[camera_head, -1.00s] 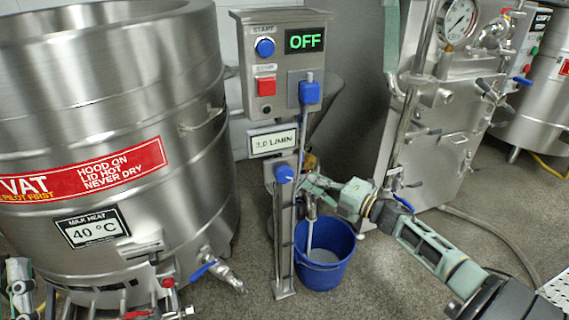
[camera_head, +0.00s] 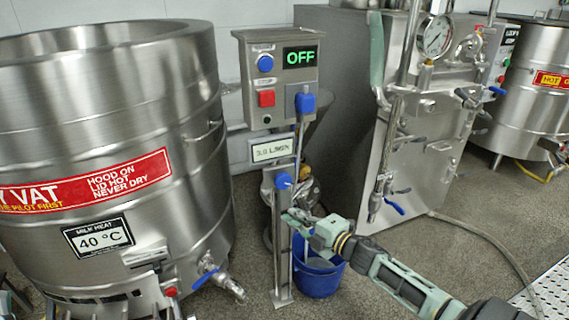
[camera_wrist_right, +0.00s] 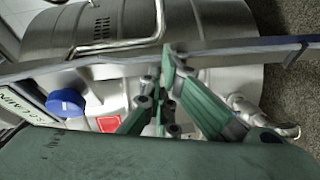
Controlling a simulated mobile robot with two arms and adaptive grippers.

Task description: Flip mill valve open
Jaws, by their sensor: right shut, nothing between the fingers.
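The mill stand is a metal post (camera_head: 281,245) with a control box (camera_head: 268,95) on top, whose green display reads OFF. A round blue knob (camera_head: 283,181) sits on the post below the flow sign, and it also shows in the right wrist view (camera_wrist_right: 66,102). My right gripper (camera_head: 288,215) is just below and beside this knob, close to the post. Its green fingers (camera_wrist_right: 166,75) are shut and empty, next to a long metal bar in the wrist view. I cannot tell whether they touch it. The mill body behind the post is partly hidden. My left gripper is not seen.
A blue bucket (camera_head: 318,277) stands behind my right gripper. The large steel vat (camera_head: 110,140) is to the left, with a blue-handled tap (camera_head: 206,275). A steel machine with a gauge (camera_head: 434,36) stands to the right, and a hose lies on the floor.

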